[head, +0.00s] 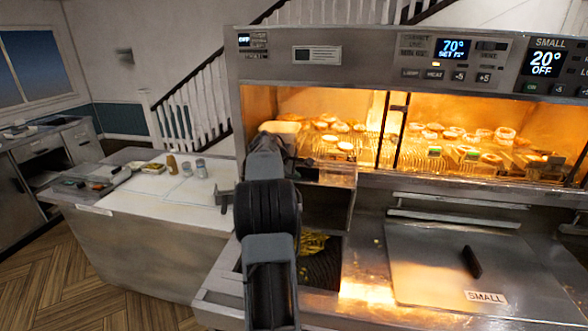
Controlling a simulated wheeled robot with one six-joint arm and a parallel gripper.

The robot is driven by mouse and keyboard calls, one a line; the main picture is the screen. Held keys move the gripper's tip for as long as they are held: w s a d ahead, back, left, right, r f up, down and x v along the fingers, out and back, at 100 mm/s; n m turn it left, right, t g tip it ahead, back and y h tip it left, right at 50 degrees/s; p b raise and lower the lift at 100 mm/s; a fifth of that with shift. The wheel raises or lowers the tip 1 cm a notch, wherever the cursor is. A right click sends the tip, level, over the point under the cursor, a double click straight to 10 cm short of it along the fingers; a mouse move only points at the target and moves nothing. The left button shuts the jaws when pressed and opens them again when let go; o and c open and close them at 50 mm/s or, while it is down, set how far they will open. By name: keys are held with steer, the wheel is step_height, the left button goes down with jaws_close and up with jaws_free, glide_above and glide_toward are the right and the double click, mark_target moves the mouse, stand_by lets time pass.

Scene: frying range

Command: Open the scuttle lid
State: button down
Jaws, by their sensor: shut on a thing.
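The scuttle lid (328,205) is a metal panel, raised and steeply tilted at the back of the open well left of the SMALL lid. Golden chips (313,244) show in the scuttle below it. My gripper (284,147) is at the lid's upper left edge and shut on it. My own arm covers the left part of the lid and of the opening, and hides the fingertips and their exact contact.
A flat closed pan lid marked SMALL (425,275) with a dark handle (472,262) lies to the right. The lit cabinet (400,186) with fried food stands behind. A white counter (150,190) with small jars is at left.

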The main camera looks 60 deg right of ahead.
steer(key=shift+f, duration=0.8)
steer(key=c, duration=1)
jaws_free()
steer(key=shift+a+r+b, duration=0.3)
steer(key=shift+a+r, duration=0.05)
steer(key=shift+r, duration=0.05)
steer(key=b+v, duration=0.2)
steer(key=v, duration=1.2)
steer(key=shift+d+r, duration=0.35)
steer(key=shift+d, duration=0.05)
